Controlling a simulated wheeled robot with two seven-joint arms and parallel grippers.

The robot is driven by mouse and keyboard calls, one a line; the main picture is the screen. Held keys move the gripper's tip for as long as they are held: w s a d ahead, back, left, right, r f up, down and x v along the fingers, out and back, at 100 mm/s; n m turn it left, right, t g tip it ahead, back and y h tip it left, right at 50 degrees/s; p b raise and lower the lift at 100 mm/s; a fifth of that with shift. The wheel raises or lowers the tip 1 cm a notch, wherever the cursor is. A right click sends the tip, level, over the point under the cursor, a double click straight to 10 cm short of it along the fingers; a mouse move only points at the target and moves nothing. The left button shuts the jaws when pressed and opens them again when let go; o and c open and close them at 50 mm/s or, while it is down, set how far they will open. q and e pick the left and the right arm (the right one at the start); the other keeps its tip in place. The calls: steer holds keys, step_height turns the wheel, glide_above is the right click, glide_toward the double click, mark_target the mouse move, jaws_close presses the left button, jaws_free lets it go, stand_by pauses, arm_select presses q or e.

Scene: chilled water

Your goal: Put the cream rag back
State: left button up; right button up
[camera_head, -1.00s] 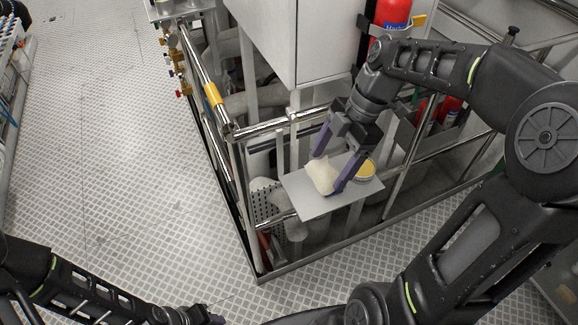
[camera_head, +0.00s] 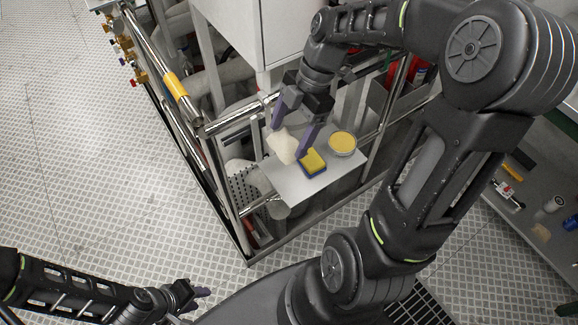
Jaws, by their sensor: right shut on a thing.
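The cream rag (camera_head: 282,147) is a bunched, pale cloth above the left part of a small grey shelf (camera_head: 292,192). My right gripper (camera_head: 290,140) reaches down from above, its purple fingers on either side of the rag, and is shut on it. I cannot tell whether the rag's underside touches the shelf. My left gripper (camera_head: 201,293) is low in the picture, far from the shelf; its finger gap cannot be made out.
A yellow and blue sponge (camera_head: 313,162) lies on the shelf just right of the rag. A round tin with yellow contents (camera_head: 342,142) stands behind it. Metal rails (camera_head: 240,116) and a white cabinet (camera_head: 262,30) border the shelf. The shelf's front is bare.

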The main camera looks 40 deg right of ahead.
step_height(320, 180, down, 10)
steer(key=shift+r+p, duration=0.1)
steer(key=shift+p, duration=0.4)
steer(key=shift+f+p, duration=0.3)
steer(key=shift+f, duration=1.85)
steer(key=o, duration=1.2)
steer(key=b+v, duration=0.2)
steer(key=v, duration=1)
